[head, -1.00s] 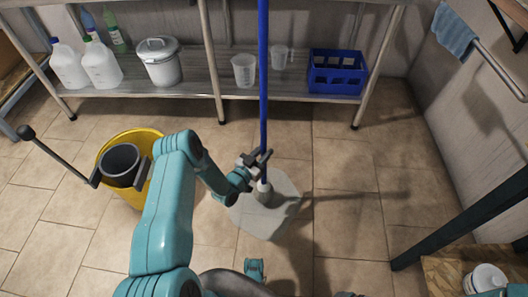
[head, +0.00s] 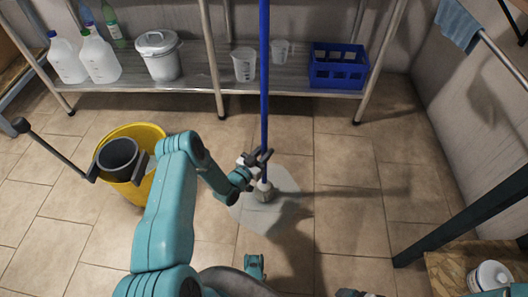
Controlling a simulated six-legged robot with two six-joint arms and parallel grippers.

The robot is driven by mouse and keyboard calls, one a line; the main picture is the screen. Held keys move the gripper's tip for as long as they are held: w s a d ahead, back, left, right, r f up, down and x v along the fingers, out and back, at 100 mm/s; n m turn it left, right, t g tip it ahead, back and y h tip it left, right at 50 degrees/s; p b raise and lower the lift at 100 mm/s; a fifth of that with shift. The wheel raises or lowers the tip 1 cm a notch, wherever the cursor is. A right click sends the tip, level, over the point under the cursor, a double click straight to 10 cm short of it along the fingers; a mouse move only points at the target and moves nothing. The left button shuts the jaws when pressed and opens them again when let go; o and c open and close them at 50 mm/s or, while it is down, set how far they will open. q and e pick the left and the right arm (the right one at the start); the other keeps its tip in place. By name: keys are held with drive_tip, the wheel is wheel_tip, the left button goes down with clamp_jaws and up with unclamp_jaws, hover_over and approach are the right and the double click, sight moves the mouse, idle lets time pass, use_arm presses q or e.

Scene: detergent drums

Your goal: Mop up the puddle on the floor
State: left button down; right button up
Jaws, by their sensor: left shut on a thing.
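My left gripper (head: 254,160) is shut on the blue handle of the mop (head: 264,105), low on the shaft. The mop stands nearly upright, and its small grey head (head: 263,192) is down on the floor. A flat, pale grey puddle (head: 262,217) with an angular outline lies on the tiles around and under the mop head. My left arm covers the floor to the left of it. A dark piece at the bottom edge may be my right gripper (head: 352,293); its jaws cannot be made out.
A yellow bucket (head: 150,135) with a dark wringer and long lever stands left, partly behind my arm. A metal shelf (head: 200,82) behind holds jugs, a lidded pail, beakers and a blue crate (head: 338,67). A dark-legged table stands right. Floor right of the puddle is clear.

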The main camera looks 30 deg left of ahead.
use_arm(q)
drive_tip(key=shift+f+b, duration=0.25)
drive_tip(key=shift+b, duration=0.1)
idle(0.3)
drive_tip(key=c, duration=0.8)
unclamp_jaws()
drive_tip(key=shift+f, duration=0.1)
